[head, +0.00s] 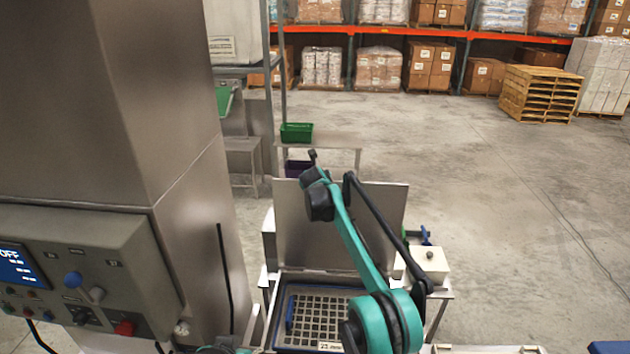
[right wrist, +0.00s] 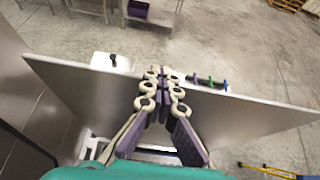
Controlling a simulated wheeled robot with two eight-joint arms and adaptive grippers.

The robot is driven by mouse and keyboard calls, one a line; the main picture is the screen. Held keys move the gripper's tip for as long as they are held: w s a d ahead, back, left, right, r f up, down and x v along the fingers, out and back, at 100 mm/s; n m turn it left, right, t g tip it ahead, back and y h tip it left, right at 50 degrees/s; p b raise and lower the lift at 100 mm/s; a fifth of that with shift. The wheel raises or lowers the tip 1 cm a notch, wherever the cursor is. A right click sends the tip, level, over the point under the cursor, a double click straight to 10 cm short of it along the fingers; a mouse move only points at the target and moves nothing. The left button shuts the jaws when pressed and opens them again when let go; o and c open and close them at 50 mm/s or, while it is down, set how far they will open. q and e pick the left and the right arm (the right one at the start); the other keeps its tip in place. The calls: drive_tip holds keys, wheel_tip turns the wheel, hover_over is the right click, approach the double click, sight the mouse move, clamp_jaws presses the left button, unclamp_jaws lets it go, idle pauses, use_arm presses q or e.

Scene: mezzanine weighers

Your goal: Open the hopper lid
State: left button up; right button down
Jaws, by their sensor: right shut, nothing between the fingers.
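The hopper lid (head: 365,235) is a flat grey metal plate standing raised, leaning back a little, at the rear of the hopper (head: 285,346). The hopper's mouth shows a grid (head: 320,318) inside. In the right wrist view the lid (right wrist: 80,95) spans the picture. My right gripper (right wrist: 163,75) is shut and empty at the lid's upper edge; I cannot tell if it touches. In the head view my teal right arm hides part of the lid and grid. A small pale part of my left gripper (head: 181,329) shows low by the console; its fingers are unclear.
A control console (head: 85,275) on a large steel column (head: 130,120) fills the left side. A white box with a black knob (head: 428,265) stands right of the hopper. A low bench with a green bin (head: 297,132) is behind.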

drive_tip(key=shift+f, duration=0.3)
drive_tip(key=v, duration=1.2)
drive_tip(key=shift+r, duration=0.2)
